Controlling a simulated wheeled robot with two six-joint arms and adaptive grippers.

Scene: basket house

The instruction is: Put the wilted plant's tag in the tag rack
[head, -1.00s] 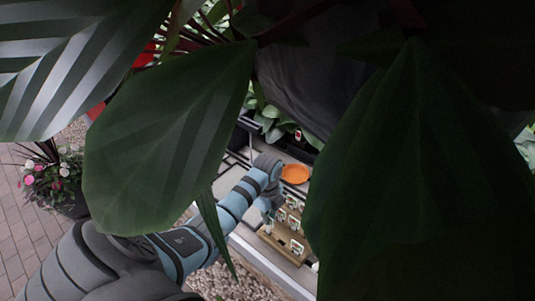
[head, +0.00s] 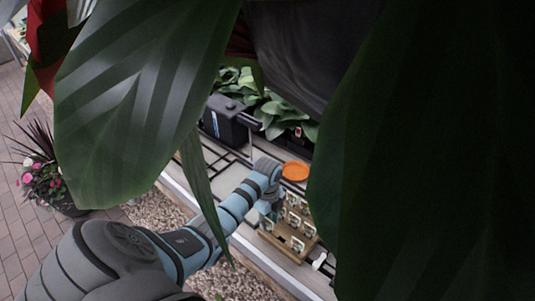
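The wooden tag rack (head: 273,240) stands on the bench in the middle of the head view, with several small picture tags in it. My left gripper (head: 268,207) is at the rack's left end, pointing down. It is small and dark here, and I cannot tell whether it is open or holds a tag. A small white item (head: 319,261) lies to the right of the rack, partly behind a leaf; I cannot tell what it is. I cannot pick out the wilted plant. My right gripper is not in view.
Large dark leaves (head: 130,90) hang close to the camera and hide much of the view. An orange saucer (head: 295,171) sits behind the rack. Green plants (head: 282,112) and a black box (head: 224,122) stand farther back. A flower pot (head: 68,204) is at left.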

